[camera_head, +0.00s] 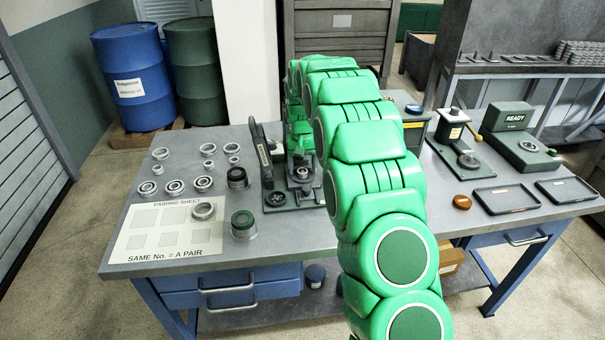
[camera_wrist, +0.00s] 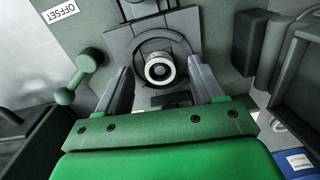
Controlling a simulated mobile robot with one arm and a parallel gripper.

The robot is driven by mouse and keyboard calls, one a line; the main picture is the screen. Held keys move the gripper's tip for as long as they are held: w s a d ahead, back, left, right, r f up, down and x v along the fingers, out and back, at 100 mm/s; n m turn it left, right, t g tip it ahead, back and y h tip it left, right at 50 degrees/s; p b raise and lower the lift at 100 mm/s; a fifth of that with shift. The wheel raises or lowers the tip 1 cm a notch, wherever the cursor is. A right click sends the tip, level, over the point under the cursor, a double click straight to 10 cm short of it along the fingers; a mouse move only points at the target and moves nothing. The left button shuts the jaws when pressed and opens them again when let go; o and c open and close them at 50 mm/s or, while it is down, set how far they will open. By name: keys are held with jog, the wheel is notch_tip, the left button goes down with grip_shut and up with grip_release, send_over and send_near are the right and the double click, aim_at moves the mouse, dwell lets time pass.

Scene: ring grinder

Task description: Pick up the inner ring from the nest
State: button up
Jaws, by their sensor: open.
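The inner ring (camera_wrist: 159,79) is a small bright metal ring with a dark centre. In the wrist view it sits in the round dark nest (camera_wrist: 137,47) on a grey block. My gripper (camera_wrist: 160,76) is open, with one grey finger on each side of the ring. Gaps show between both fingers and the ring, so nothing is held. In the head view the ring (camera_head: 303,173) shows small at the fixture, below the end of my green arm. My fingers are hard to make out there.
A green ball-ended lever (camera_wrist: 88,62) stands left of the nest in the wrist view, near an OFFSET label (camera_wrist: 60,12). A dark block (camera_wrist: 249,40) stands to the right. Several loose rings lie around the pairing sheet (camera_head: 137,242) at the table's left.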

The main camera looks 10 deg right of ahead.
jog(key=shift+f, duration=0.3)
jog(key=c, duration=1.1)
jog(key=shift+c, duration=0.3)
jog(key=shift+r, duration=1.35)
jog(key=shift+s+r, duration=0.1)
jog(key=shift+r, duration=0.25)
jog(key=s+r, duration=0.9)
jog(key=s, duration=0.5)
jog(key=shift+d+r, duration=0.2)
jog(key=shift+r, duration=0.15)
